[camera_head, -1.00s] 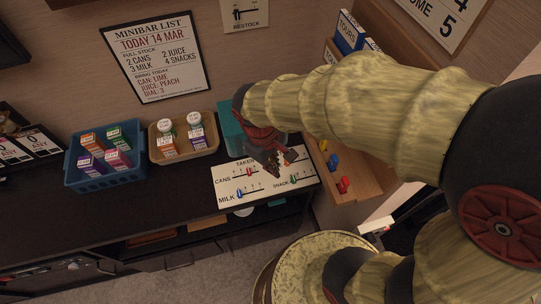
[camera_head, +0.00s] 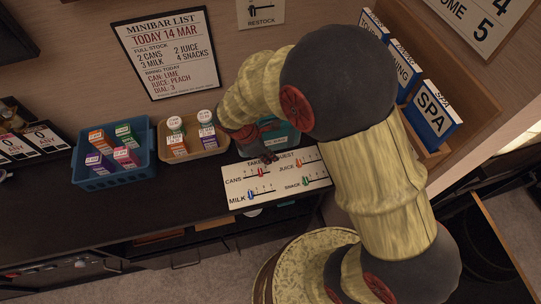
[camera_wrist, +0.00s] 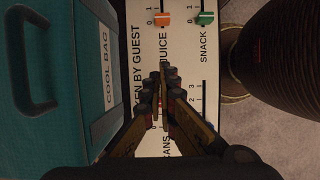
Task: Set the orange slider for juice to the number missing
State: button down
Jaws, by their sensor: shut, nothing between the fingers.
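The white slider board (camera_head: 236,182) lies on the dark counter, headed TAKEN BY GUEST. Its orange JUICE slider (camera_head: 298,164) is at the upper right of the board. In the wrist view the orange slider (camera_wrist: 163,19) sits near the 0 end of its scale, ahead of the fingertips and apart from them. My gripper (camera_wrist: 163,72) is shut and empty, over the board between the CANS and JUICE rows. In the head view my gripper (camera_head: 270,158) is partly hidden by my arm. The minibar list (camera_head: 170,52) on the wall reads 2 juice under full stock.
The green SNACK slider (camera_wrist: 205,18) is beside the orange one. The red CANS slider (camera_head: 262,172) and blue MILK slider (camera_head: 251,194) are to the left. A teal cool bag (camera_wrist: 45,75) stands close beside the board. A tan tray (camera_head: 215,150) and blue crate (camera_head: 105,181) hold cartons or bottles.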

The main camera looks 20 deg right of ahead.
aim_at(299, 160)
jog(key=b+x, duration=0.2)
jog(key=x, duration=0.5)
jog(key=shift+f, duration=0.15)
jog(key=d, duration=0.1)
jog(key=d+b, duration=0.1)
jog(key=shift+d+r, duration=0.4)
jog(key=shift+d, duration=0.55)
jog(key=shift+d+r, duration=0.1)
jog(key=shift+d, duration=0.3)
jog(key=d+p, duration=0.2)
jog(key=d, duration=0.1)
jog(key=shift+d, duration=0.65)
